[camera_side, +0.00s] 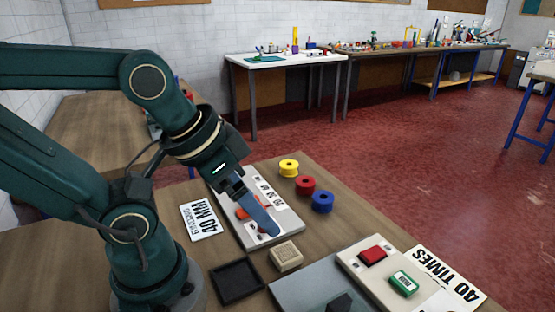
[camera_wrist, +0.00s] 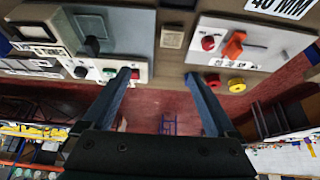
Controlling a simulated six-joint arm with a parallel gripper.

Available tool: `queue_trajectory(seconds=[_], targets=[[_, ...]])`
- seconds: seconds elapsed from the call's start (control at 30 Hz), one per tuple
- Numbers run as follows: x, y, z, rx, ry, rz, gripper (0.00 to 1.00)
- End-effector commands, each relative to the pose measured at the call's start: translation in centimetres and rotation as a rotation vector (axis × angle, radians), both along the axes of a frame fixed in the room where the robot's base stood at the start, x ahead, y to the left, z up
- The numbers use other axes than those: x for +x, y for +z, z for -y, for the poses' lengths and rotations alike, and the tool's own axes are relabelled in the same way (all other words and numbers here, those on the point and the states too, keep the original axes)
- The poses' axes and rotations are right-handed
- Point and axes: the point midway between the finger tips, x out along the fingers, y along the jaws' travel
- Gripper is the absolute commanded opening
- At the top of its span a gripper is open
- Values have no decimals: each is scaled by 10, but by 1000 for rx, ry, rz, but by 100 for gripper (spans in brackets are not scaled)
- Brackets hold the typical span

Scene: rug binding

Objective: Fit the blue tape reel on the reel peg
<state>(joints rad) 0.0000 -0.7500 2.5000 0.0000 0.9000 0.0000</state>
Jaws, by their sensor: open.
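The blue tape reel (camera_side: 322,201) lies on the wooden table in the side view, at the near end of a row with a red reel (camera_side: 305,186) and a yellow reel (camera_side: 288,168). My gripper (camera_side: 268,230) hangs left of the blue reel, over the light board (camera_side: 227,205). In the wrist view its two fingers (camera_wrist: 158,74) are wide apart with nothing between them. The red reel (camera_wrist: 212,80) and yellow reel (camera_wrist: 236,86) show right of the right finger; I cannot make out the blue reel there. I cannot identify the reel peg clearly; my gripper covers part of the board.
Orange and red parts sit on the board. A beige block (camera_side: 286,256), a black tray (camera_side: 237,281), a panel with a red button (camera_side: 373,256) and a green counter (camera_side: 404,283) stand nearby. A 40 MM card (camera_side: 202,221) lies left of the board.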

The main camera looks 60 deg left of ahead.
Motion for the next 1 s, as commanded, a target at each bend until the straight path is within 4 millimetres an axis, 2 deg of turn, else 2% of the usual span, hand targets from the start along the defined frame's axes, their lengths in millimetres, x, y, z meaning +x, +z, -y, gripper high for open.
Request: queue_trajectory(seconds=[0.33,0.4,0.5,0.7,0.87,1.0], targets=[[1,0,0,-8,14,3,94],[7,6,-2,-18,47,35,94],[30,25,-7,-34,114,105,94],[80,40,-23,-52,245,142,94],[127,37,-40,-58,346,142,94],[165,20,-58,-60,424,124,94]])
